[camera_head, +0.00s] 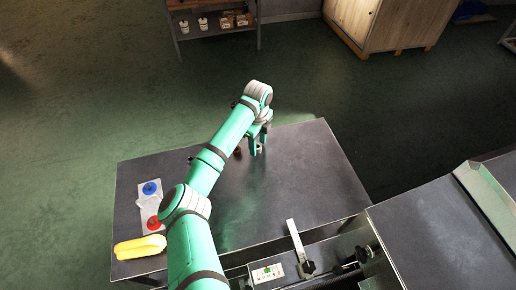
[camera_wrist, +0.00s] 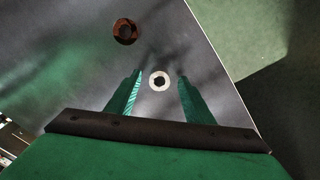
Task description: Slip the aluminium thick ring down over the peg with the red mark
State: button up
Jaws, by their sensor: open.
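The aluminium ring (camera_wrist: 152,81) lies flat on the dark table in the wrist view, pale with a dark hole. My gripper (camera_wrist: 160,78) is open, with one finger on each side of the ring and a gap to both. In the head view my gripper (camera_head: 258,150) points down low over the table's back half; the ring is hard to make out there. A pale peg board (camera_head: 149,205) lies at the table's left. It carries a red-marked peg (camera_head: 154,223) near the front and a blue-marked peg (camera_head: 150,188) behind it. My arm partly covers the board's right side.
A brown ring (camera_wrist: 116,30) lies close by, also in the head view (camera_head: 238,152) left of my gripper. A yellow object (camera_head: 139,247) lies in front of the board. The table's right half (camera_head: 315,185) is clear. Machinery with a control panel (camera_head: 267,273) borders the front.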

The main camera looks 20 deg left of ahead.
jog(key=shift+f, duration=0.25)
jog(key=c, duration=1.1)
jog(key=shift+r, duration=0.1)
jog(key=shift+c, duration=0.2)
